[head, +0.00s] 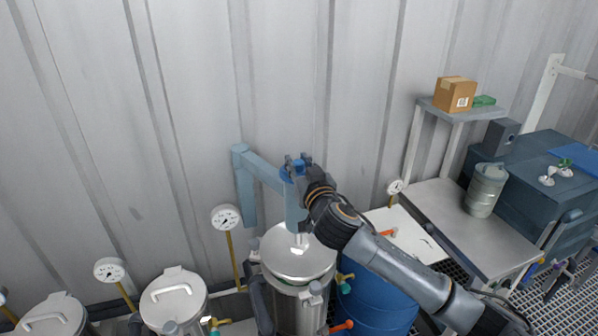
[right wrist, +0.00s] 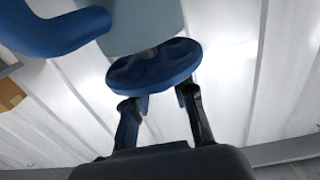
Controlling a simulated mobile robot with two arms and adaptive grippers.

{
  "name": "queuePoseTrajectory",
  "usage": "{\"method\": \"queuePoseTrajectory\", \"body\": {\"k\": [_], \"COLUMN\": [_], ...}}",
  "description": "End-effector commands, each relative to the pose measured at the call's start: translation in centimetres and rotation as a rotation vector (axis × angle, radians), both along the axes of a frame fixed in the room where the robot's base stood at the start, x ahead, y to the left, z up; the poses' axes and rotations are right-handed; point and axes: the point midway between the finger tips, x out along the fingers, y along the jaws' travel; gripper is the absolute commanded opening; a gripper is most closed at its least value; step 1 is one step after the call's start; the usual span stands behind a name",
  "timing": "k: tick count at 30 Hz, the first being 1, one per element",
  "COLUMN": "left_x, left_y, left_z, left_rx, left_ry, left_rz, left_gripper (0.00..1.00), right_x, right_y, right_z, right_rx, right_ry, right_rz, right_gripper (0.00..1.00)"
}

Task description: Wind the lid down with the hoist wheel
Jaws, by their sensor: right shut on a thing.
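My right gripper (head: 298,163) reaches up to the blue hoist wheel (head: 286,174) at the end of the blue-grey hoist arm (head: 262,170). In the right wrist view, its two dark fingers (right wrist: 159,100) are at the near rim of the wheel (right wrist: 150,66) and shut on it. The wheel's hub meets a pale blue-grey housing (right wrist: 145,25). The round silver lid (head: 290,262) hangs below the hoist arm, over the steel vessel (head: 292,305). I cannot tell whether the lid touches the rim. My left gripper does not show.
Two other lidded vessels (head: 173,297) (head: 52,315) stand at the left, with gauges (head: 225,218) on posts. A blue drum (head: 375,305) stands right of the vessel. A metal bench (head: 450,228) with a grey canister (head: 485,190) is farther right. A corrugated wall closes the back.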

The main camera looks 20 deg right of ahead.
Motion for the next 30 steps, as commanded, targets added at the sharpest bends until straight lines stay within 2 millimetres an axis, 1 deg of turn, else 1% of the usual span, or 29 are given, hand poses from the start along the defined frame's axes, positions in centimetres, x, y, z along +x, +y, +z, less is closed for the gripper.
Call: {"method": "queuePoseTrajectory", "body": {"k": [1, 8, 21, 27, 30], "left_x": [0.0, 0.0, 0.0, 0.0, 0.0], "left_y": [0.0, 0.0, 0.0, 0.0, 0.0], "left_z": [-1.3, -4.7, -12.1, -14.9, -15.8], "left_rx": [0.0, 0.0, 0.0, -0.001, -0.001], "left_ry": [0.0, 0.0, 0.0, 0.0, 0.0], "left_rz": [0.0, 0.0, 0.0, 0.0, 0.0], "left_gripper": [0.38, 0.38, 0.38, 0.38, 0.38], "right_x": [0.0, 0.1, 0.2, 0.2, 0.2], "right_y": [0.4, 0.3, 0.3, 0.3, 0.3], "right_z": [-0.7, -0.8, -0.7, -0.4, -0.2], "right_rx": [0.013, 0.009, 0.0, -0.003, -0.005], "right_ry": [0.0, 0.001, 0.0, -0.002, -0.003], "right_rz": [-0.041, -0.261, -0.679, -0.871, -0.965], "right_gripper": [0.0, 0.0, 0.0, 0.0, 0.0]}}
